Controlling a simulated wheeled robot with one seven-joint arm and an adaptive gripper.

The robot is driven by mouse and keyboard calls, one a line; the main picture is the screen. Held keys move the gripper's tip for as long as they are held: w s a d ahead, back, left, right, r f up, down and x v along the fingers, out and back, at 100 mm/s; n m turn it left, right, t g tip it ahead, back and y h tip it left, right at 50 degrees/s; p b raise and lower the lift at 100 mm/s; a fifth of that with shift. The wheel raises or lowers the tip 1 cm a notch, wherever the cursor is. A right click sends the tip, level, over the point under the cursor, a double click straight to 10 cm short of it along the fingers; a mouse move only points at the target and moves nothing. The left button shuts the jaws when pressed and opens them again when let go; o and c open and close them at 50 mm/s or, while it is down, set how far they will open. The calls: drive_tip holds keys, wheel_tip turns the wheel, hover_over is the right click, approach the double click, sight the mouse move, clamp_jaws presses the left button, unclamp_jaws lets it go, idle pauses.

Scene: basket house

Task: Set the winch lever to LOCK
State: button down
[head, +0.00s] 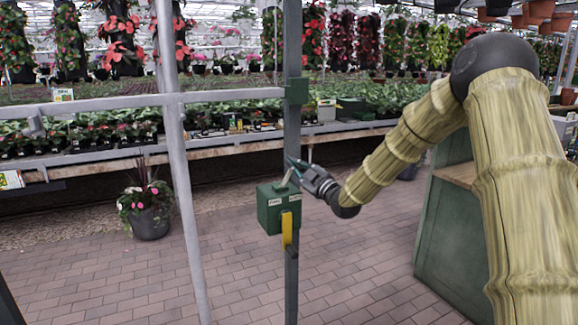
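A green winch box (277,209) is fixed to a dark upright post. Two small white labels sit on its upper front, one left and one right; their text is too small to read. A short pale lever (285,179) sticks up from the top of the box, tilted to the right. A yellow handle (287,230) hangs down at the front. My gripper (296,166) comes in from the right, with its dark fingers just above and right of the pale lever's tip. Whether they touch it, and how far they are apart, I cannot tell.
A pale metal frame with a slanted post (182,190) stands left of the box. A potted flower (148,211) stands on the brick floor behind it. Plant benches (110,152) run across the back. A green cabinet (446,245) stands at right. Floor below the box is clear.

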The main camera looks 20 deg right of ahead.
drive_tip(key=shift+f, duration=0.1)
drive_tip(key=a+r, duration=0.3)
drive_tip(key=b+v, duration=0.2)
drive_tip(key=v, duration=0.8)
drive_tip(key=shift+f+b, duration=0.2)
drive_tip(key=shift+b, duration=0.15)
drive_tip(key=shift+d, duration=0.1)
